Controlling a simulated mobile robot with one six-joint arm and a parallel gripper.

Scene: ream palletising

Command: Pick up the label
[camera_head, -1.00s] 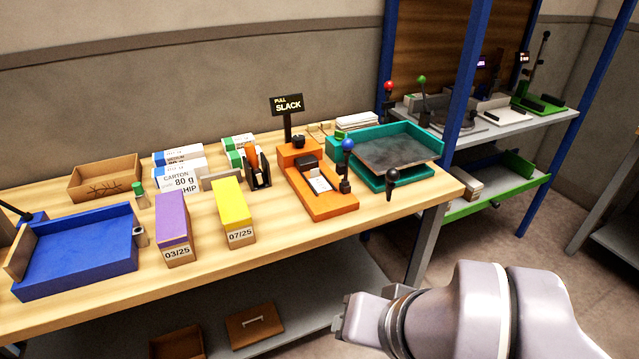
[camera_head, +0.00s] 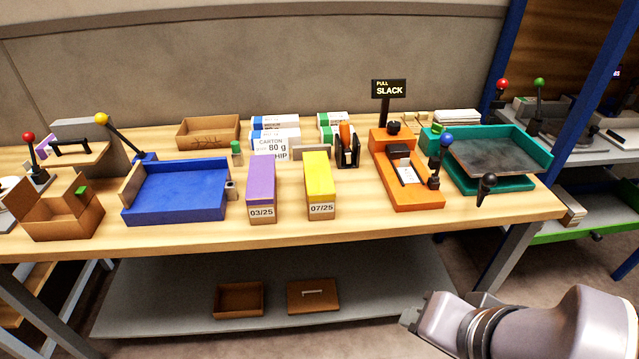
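A small white label-like piece (camera_head: 408,174) lies on the bed of the orange device (camera_head: 415,195), at the right of the wooden table. Its print is too small to read. The device has a black knob, a blue-topped lever (camera_head: 441,150) and a sign reading "PULL SLACK" (camera_head: 389,89). White date labels also show on the purple box (camera_head: 261,190), "03/25", and the yellow box (camera_head: 319,180), "07/25". My gripper (camera_head: 414,316) is low at the bottom right, in front of the table and apart from everything on it. Its finger opening cannot be made out.
A blue tray (camera_head: 178,212) stands left of the boxes. A teal tray press (camera_head: 540,157) stands at the right end. The table's front edge (camera_head: 360,234) lies between my gripper and the device.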

